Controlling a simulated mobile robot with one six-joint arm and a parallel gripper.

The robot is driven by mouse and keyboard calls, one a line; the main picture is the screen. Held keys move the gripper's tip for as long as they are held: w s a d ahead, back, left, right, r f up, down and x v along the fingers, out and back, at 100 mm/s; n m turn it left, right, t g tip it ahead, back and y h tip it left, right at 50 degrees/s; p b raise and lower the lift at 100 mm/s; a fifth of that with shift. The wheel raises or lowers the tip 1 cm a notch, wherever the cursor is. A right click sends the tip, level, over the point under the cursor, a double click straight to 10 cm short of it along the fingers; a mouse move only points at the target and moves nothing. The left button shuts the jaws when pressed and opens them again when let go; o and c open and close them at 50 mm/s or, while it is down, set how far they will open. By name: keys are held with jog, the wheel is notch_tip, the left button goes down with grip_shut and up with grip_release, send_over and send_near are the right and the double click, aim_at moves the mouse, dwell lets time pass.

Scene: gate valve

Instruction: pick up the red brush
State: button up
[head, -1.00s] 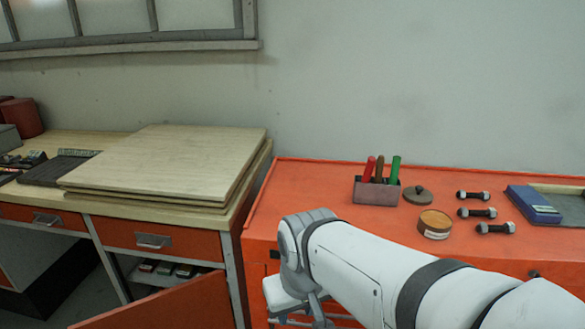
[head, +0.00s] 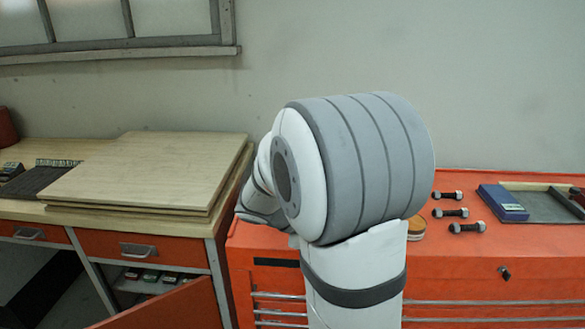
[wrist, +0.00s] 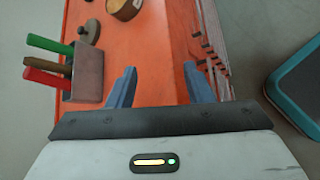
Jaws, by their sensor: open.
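The red brush (wrist: 46,78) shows its red handle in the wrist view, at the left. In the head view my arm hides the brush, the holder and my gripper.
The orange cabinet (head: 466,255) also bears a round tin (head: 416,228), several small dumbbell-shaped parts (head: 450,212) and a blue box (head: 502,202) by a tray. A wooden bench with stacked boards (head: 150,170) stands at the left.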

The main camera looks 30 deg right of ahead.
jog(key=w+d+r+n+t+h+p, duration=0.1)
jog(key=w+d+n+t+h, duration=0.1)
jog(key=w+d+n+h, duration=0.45)
jog(key=w+d+n+t+h+p, duration=0.1)
jog(key=w+n+t+p, duration=0.15)
jog(key=w, duration=0.65)
jog(key=d, duration=0.2)
jog(key=w+d+p, duration=0.1)
jog(key=d, duration=0.2)
jog(key=d+p, duration=0.1)
jog(key=d, duration=0.1)
jog(key=shift+w+d, duration=0.15)
jog(key=shift+d, duration=0.15)
jog(key=shift+a, duration=0.1)
grip_shut()
